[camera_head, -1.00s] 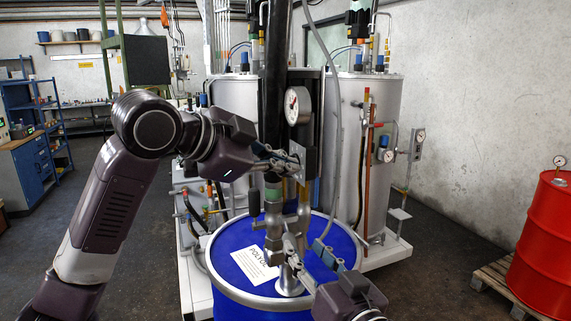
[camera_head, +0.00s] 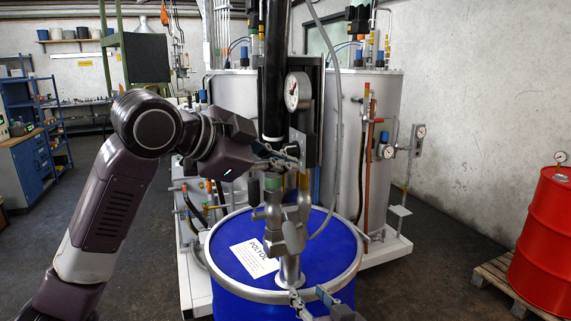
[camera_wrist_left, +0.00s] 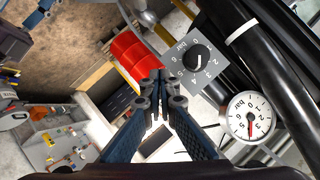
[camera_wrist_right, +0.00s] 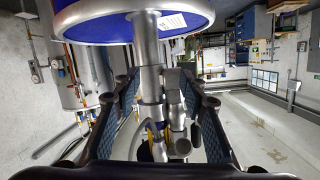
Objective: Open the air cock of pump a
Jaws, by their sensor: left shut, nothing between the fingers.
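The pump's pipework (camera_head: 290,262) stands upright on the blue drum labelled POLYOL (camera_head: 232,262). Above it are a round gauge (camera_head: 298,91) and a dark panel (camera_head: 308,148). My left gripper (camera_head: 294,155) is at the panel, fingers shut and empty. The left wrist view shows a regulator plate with a black knob (camera_wrist_left: 201,57) and the gauge (camera_wrist_left: 249,116) right of the fingertips. My right gripper (camera_head: 312,296) is low at the drum's near rim. In the right wrist view its fingers are spread, with the pipework (camera_wrist_right: 151,70) showing between them. I cannot single out the air cock.
A red drum (camera_head: 545,240) stands on a pallet (camera_head: 493,280) at the right. Silver tanks (camera_head: 375,110) stand behind the pump. A grey hose (camera_head: 338,140) hangs right of the gauge. Open floor (camera_head: 130,250) lies at the left.

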